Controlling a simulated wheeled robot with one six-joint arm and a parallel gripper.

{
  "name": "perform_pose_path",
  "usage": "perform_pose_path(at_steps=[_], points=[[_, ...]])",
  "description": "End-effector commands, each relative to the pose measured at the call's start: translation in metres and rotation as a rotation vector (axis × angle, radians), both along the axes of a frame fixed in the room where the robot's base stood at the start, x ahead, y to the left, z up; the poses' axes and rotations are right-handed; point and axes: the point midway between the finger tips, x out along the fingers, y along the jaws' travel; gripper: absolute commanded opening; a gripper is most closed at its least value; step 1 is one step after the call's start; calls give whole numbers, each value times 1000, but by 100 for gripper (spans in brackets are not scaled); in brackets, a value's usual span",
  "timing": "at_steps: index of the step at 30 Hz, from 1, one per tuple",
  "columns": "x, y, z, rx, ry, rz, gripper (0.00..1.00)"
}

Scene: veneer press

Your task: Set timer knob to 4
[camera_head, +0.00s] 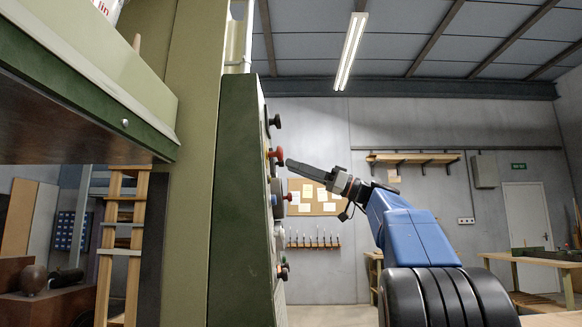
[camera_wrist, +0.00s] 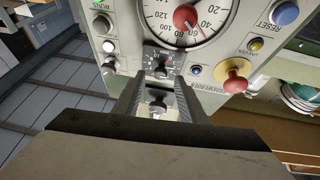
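My gripper (camera_wrist: 159,82) is open, its two dark fingers pointing at a control panel (camera_wrist: 112,14). In the wrist view a small dark knob (camera_wrist: 160,72) on a black scale plate (camera_wrist: 152,57) sits at the fingertips, below a round dial. A second knob (camera_wrist: 157,105) shows lower, between the fingers. Which one is the timer knob, and where its pointer stands, I cannot read. I see no finger clearly touching a knob. In the head view my gripper (camera_head: 288,163) is close to the panel's face, seen edge-on, near a red knob (camera_head: 277,154).
In the wrist view a round dial (camera_wrist: 210,14) with a red needle is above. A red mushroom button (camera_wrist: 235,84) on a yellow base is right of my fingers, and a blue button (camera_wrist: 285,13) is at upper right. Open room lies right of the press.

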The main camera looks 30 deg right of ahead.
Motion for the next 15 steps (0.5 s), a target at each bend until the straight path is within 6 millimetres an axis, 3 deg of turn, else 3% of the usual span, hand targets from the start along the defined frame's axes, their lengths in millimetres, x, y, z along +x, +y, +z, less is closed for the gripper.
perform_pose_path(at_steps=[6,15], points=[[10,13,6,1,0,1,38],[12,15,8,0,0,1,38]])
